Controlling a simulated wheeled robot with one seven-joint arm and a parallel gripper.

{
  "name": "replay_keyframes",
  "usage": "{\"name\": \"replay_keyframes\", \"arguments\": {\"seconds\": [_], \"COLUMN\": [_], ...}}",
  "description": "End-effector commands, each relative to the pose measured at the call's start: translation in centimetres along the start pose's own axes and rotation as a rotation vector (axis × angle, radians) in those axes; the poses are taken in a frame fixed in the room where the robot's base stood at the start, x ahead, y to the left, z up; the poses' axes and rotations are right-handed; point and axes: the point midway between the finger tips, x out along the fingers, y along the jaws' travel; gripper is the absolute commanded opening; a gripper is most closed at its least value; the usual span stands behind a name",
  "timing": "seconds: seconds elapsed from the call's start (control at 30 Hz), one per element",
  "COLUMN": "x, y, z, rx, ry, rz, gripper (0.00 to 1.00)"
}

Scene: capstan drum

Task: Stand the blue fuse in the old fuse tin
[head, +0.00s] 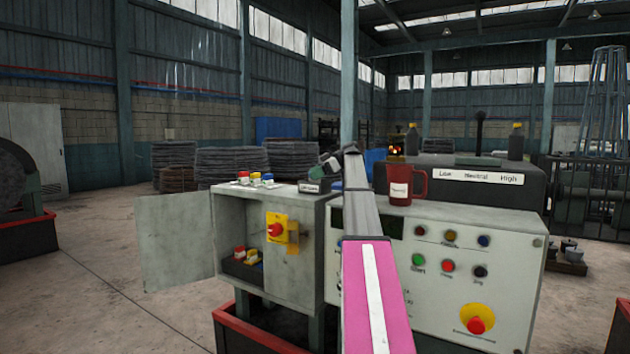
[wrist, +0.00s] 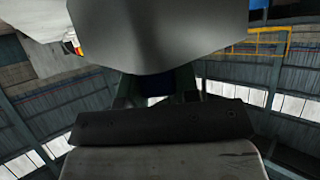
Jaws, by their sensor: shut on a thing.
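My gripper (head: 324,171) is at the end of my arm, just above the right part of the cabinet top. It is shut on the blue fuse (wrist: 155,99), of which only a dark blue patch shows between the fingers in the wrist view. Its lower end is hidden. A small dark tin with a white label (head: 311,187), apparently the old fuse tin, stands on the cabinet top just below my gripper. The label is too small to read surely, and the tin's inside is hidden. I cannot tell whether the fuse touches the tin.
White fuses with red, yellow and blue parts (head: 256,179) stand left of the tin on the cabinet top (head: 290,195). The open cabinet (head: 235,215) holds a dark tray with red and yellow fuses. A red mug (head: 400,187) stands on the control panel, right of my arm.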

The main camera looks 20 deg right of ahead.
Motion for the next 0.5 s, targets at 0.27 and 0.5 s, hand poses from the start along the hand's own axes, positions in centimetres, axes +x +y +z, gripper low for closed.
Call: {"name": "replay_keyframes", "arguments": {"seconds": [0.27, 0.5], "x": [1.0, 1.1], "y": [0.0, 0.0], "z": [1.7, 2.0], "rx": [-0.002, -0.001], "ry": [0.0, 0.0], "rz": [0.001, 0.001], "gripper": [0.05, 0.05]}}
